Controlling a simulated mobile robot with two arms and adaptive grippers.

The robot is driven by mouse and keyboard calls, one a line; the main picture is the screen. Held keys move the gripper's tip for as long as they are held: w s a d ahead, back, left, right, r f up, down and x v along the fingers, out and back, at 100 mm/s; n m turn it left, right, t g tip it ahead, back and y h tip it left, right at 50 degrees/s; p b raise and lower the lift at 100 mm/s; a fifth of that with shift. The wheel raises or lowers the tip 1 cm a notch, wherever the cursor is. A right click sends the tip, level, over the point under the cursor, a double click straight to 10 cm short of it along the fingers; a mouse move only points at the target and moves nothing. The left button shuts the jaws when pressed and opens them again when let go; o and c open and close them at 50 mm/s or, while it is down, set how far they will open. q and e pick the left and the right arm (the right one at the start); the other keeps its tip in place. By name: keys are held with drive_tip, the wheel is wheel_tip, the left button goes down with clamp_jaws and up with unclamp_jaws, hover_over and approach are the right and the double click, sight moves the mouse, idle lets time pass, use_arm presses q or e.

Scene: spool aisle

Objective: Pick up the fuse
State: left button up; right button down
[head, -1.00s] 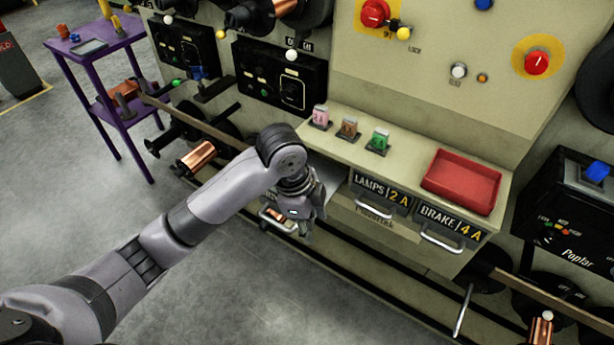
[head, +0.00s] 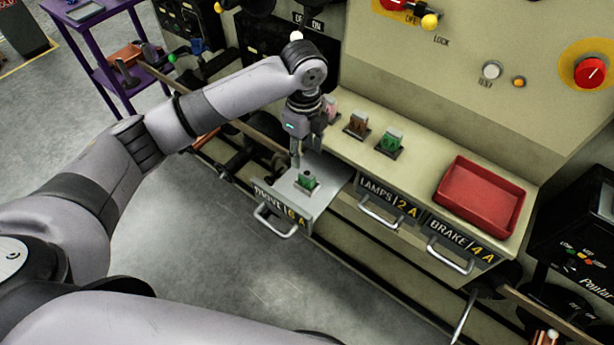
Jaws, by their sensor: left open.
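The left drawer (head: 325,172), its label ending in 6 A, is pulled out. A small green fuse (head: 307,181) stands in a dark holder on its floor. My left gripper (head: 303,157) is open and points down over the drawer, just behind and above this fuse, apart from it in the picture. On the ledge above stand a pink fuse (head: 331,103), partly hidden by my gripper, a brown fuse (head: 358,121) and another green fuse (head: 391,137). My right gripper is not in view.
The LAMPS 2 A drawer (head: 387,203) and BRAKE 4 A drawer (head: 459,243) are shut. An empty red tray (head: 478,200) sits on the ledge at the right. A purple cart (head: 100,45) stands at the back left. The floor before the drawers is clear.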

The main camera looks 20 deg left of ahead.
sight(307, 173)
use_arm(q)
wheel_tip(307, 173, down, 3)
drive_tip(key=shift+w+f, duration=0.1)
drive_tip(key=shift+f, duration=0.2)
drive_tip(key=f, duration=0.1)
drive_tip(key=f+p, duration=0.1)
drive_tip(key=f, duration=0.2)
drive_tip(key=shift+s+d+f+p, duration=0.2)
drive_tip(key=shift+s+d+p, duration=0.1)
drive_tip(key=shift+d+p, duration=0.05)
drive_tip(key=shift+f, duration=0.35)
drive_tip(key=c, duration=0.4)
clamp_jaws()
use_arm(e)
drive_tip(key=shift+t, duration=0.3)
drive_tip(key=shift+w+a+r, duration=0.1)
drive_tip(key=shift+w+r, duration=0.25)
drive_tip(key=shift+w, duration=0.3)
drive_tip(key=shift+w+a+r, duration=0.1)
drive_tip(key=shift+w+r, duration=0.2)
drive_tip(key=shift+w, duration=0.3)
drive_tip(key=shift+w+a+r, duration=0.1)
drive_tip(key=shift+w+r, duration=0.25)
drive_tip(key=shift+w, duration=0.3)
